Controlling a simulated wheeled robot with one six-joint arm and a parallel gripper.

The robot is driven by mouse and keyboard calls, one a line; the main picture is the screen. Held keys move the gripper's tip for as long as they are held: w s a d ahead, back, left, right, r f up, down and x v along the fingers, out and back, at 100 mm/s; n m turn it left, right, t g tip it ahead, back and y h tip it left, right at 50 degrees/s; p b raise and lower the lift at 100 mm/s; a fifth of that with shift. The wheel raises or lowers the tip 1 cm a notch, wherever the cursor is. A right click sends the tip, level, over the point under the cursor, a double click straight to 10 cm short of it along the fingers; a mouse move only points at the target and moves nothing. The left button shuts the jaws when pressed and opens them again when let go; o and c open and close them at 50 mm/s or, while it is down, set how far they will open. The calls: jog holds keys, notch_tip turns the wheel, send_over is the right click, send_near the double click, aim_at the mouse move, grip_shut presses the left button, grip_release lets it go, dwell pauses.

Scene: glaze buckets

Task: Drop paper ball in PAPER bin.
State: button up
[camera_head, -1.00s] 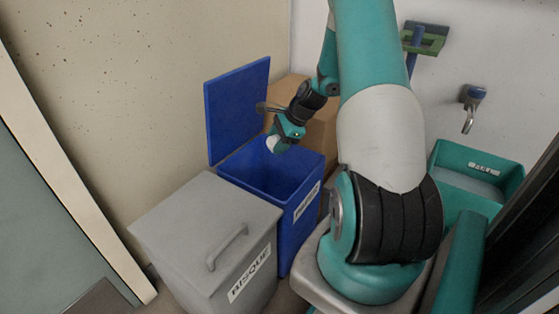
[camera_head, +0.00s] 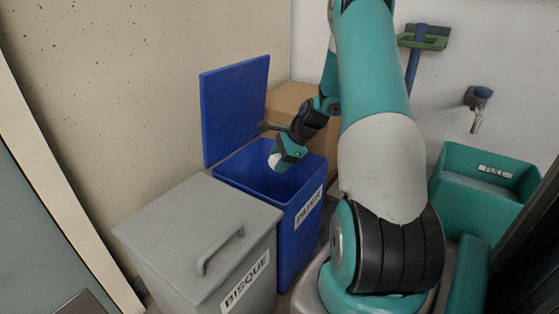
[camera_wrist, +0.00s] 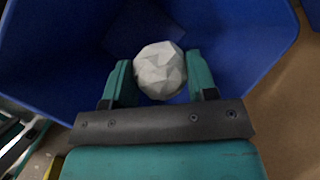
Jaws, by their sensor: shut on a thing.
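The white crumpled paper ball (camera_wrist: 160,70) is between the two green fingers of my gripper (camera_wrist: 161,82) in the wrist view. The blue interior of the bin fills the picture beyond it. In the head view the ball (camera_head: 274,160) shows at the tip of my gripper (camera_head: 278,162), over the opening of the blue bin (camera_head: 300,215). The bin's lid (camera_head: 235,108) stands open, and its front label appears to read PAPER. My gripper is shut on the ball.
A grey bin (camera_head: 195,240) labelled BISQUE, lid closed, stands in front of the blue bin. A cardboard box (camera_head: 290,103) is behind it. A teal bin (camera_head: 485,180) stands at the right below a wall tap (camera_head: 477,105).

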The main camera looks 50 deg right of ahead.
jog(key=shift+r, duration=0.1)
jog(key=o, duration=1)
jog(key=shift+c, duration=0.2)
jog(key=p+v, duration=0.7)
jog(key=v, duration=1)
jog(key=shift+r+p, duration=0.2)
jog(key=shift+p, duration=0.15)
